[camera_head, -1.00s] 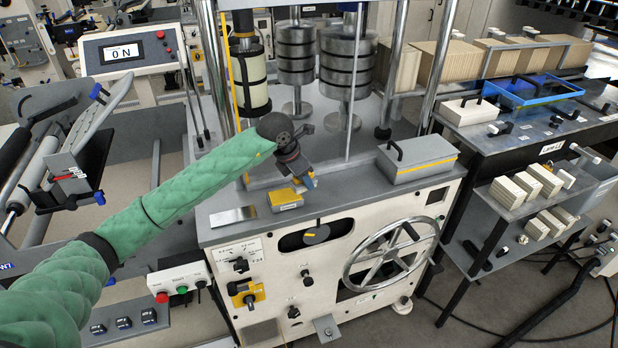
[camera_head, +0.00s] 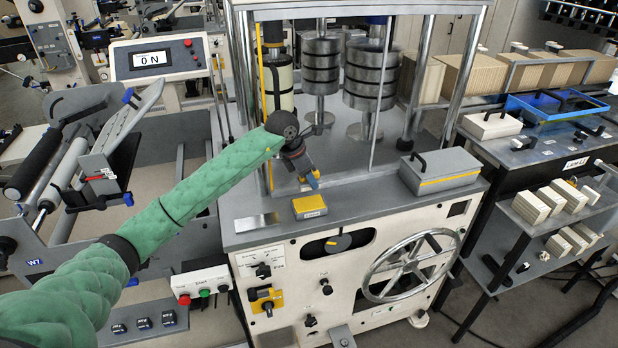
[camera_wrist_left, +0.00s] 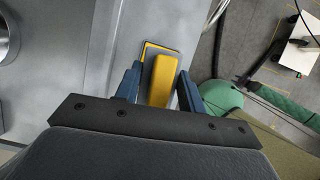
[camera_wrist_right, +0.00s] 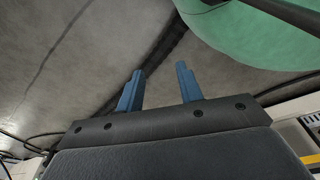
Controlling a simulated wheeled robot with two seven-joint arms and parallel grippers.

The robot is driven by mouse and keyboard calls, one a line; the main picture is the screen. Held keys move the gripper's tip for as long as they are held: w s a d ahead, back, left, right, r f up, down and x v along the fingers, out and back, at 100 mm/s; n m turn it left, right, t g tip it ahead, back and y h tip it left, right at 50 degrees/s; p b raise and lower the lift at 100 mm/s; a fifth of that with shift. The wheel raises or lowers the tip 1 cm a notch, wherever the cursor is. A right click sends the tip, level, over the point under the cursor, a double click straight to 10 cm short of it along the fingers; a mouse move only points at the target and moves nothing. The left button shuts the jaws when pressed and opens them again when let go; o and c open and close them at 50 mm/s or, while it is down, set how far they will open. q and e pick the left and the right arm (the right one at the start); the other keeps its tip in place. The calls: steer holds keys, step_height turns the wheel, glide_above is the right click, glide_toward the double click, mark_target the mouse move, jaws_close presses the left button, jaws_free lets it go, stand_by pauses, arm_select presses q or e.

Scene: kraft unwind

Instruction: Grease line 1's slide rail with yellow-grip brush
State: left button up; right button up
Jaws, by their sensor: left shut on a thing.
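My left gripper (camera_head: 314,181) is above the grey top of the cream machine (camera_head: 340,238), beside and slightly above a small yellow-topped block (camera_head: 309,206) there. In the left wrist view, its blue fingers (camera_wrist_left: 160,88) are on either side of a yellow grip (camera_wrist_left: 163,76), which I take for the brush's. A yellow-edged grey piece shows just beyond it. The bristles cannot be made out. My right gripper (camera_wrist_right: 160,88) shows only in its wrist view, with its fingers apart and nothing between them, over grey floor. I cannot tell which part is line 1's slide rail.
A grey box with a black handle (camera_head: 440,172) stands on the machine top at right. Upright chrome posts and stacked dark rolls (camera_head: 370,75) rise behind. A handwheel (camera_head: 410,265) is on the front.

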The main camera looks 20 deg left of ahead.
mark_target(309, 188)
arm_select(q)
steer(key=shift+s+a+f, duration=0.1)
steer(key=shift+f, duration=2.85)
arm_select(e)
steer(key=shift+w+r, duration=0.2)
steer(key=shift+w, duration=0.4)
steer(key=shift+s, duration=0.15)
steer(key=shift+f, duration=0.1)
steer(key=shift+s+a, duration=0.15)
steer(key=shift+a, duration=0.1)
arm_select(q)
steer(key=shift+f+b, duration=0.1)
steer(key=shift+b, duration=0.25)
arm_select(e)
steer(key=shift+f, duration=0.1)
